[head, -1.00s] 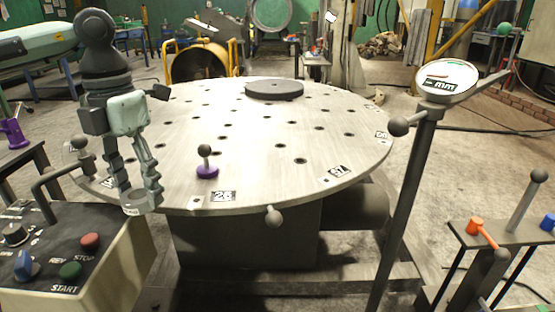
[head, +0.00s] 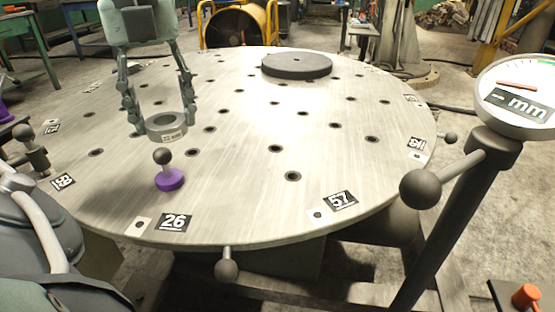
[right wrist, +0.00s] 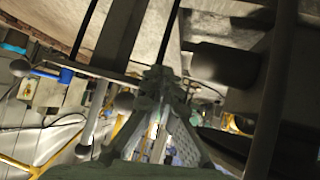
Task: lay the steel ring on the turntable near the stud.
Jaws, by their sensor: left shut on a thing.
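The steel ring (head: 153,129) is a short grey cylinder with a small label, in the head view. My left gripper (head: 163,119) is shut on it, one finger at each side. The ring is over the left part of the turntable (head: 235,205), just behind the stud; I cannot tell whether it touches the surface. The stud (head: 168,180) has a purple round base and a grey ball top, and stands upright near the front left rim. My right gripper (right wrist: 162,78) shows in the right wrist view, its fingertips together with nothing visible between them.
A dark disc (head: 296,66) lies toward the back of the turntable. Several holes dot its top, and number plates such as 26 (head: 174,222) line the rim. A post with a round dial (head: 518,95) and ball handle (head: 420,188) stands at the right.

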